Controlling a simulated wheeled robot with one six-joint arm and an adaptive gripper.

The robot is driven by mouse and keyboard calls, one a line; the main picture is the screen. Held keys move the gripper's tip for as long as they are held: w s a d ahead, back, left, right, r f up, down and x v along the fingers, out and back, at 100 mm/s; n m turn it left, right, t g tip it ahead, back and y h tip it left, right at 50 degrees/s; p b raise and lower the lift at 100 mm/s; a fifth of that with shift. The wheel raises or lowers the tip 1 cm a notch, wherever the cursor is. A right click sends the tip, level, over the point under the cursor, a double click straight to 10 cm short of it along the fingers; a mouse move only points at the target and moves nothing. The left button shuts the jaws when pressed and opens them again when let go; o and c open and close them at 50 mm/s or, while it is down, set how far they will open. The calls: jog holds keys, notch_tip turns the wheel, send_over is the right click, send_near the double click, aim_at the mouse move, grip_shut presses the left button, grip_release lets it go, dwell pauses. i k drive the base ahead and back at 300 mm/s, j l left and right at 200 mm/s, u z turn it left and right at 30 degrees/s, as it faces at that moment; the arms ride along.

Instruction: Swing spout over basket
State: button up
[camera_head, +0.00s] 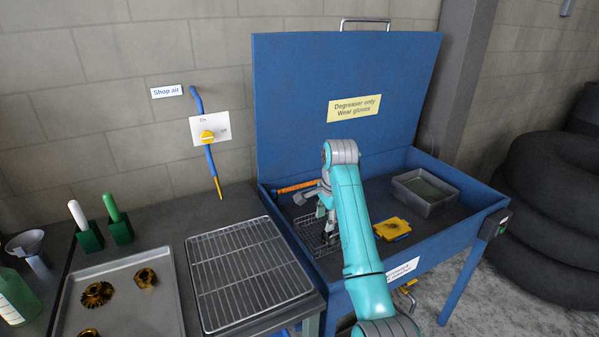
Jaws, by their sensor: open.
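An orange bar (295,187), which looks like the spout, lies roughly level along the left back of the blue wash tank (455,262). A small grey piece shows at its near side, but I cannot tell whether it belongs to the bar. A wire basket (311,238) sits inside the tank at the left, in front of the orange bar and partly hidden by my arm. My gripper (324,213) points down over the basket area, close to the right end of the bar. It is open. Whether its fingers touch anything is too small to tell.
The tank's lid (300,90) stands open behind. A grey pan (425,194) and a yellow item (392,228) are in the tank at the right. A wire rack (245,270) and a metal tray (150,315) with gears are on the left bench.

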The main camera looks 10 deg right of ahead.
aim_at(275, 192)
jog(key=i, duration=1.1)
